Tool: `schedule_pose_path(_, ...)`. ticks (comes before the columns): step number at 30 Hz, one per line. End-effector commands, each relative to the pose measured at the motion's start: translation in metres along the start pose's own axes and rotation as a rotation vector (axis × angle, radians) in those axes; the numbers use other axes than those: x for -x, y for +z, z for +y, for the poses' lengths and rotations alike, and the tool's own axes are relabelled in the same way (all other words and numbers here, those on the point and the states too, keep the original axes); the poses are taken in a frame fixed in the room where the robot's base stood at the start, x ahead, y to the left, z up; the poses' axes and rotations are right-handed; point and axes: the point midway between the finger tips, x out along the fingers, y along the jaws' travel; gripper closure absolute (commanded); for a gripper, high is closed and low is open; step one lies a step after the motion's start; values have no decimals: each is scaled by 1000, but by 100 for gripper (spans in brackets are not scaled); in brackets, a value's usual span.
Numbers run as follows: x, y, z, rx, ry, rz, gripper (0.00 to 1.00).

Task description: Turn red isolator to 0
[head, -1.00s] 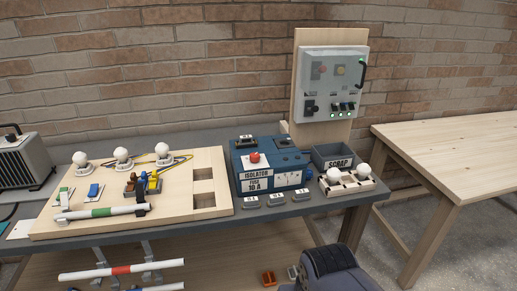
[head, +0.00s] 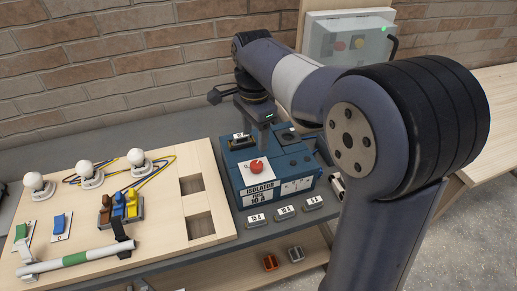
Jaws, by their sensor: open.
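The red isolator knob (head: 256,166) sits on a white plate on top of the blue isolator box (head: 232,186), whose front label reads ISOLATOR, FUSE 10 A. The knob's exact pointing and the 0 mark are too small to read.
A grey fuse piece (head: 241,140) sits on the box's back left. Several labelled fuses (head: 285,211) lie along the bench front. A wooden board (head: 160,215) with lamps (head: 89,171) is at left. A grey panel (head: 345,42) stands behind; my arm hides the bench's right side.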

Motion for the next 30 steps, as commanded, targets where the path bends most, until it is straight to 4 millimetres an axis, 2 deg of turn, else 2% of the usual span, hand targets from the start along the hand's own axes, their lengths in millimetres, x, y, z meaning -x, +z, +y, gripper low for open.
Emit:
schedule_pose_path(15, -87, 0, 1, 2, 2, -1, 47)
schedule_pose_path(21, -102, 0, 1, 2, 1, 0, 47)
schedule_pose_path(30, -103, 0, 1, 2, -1, 0, 48)
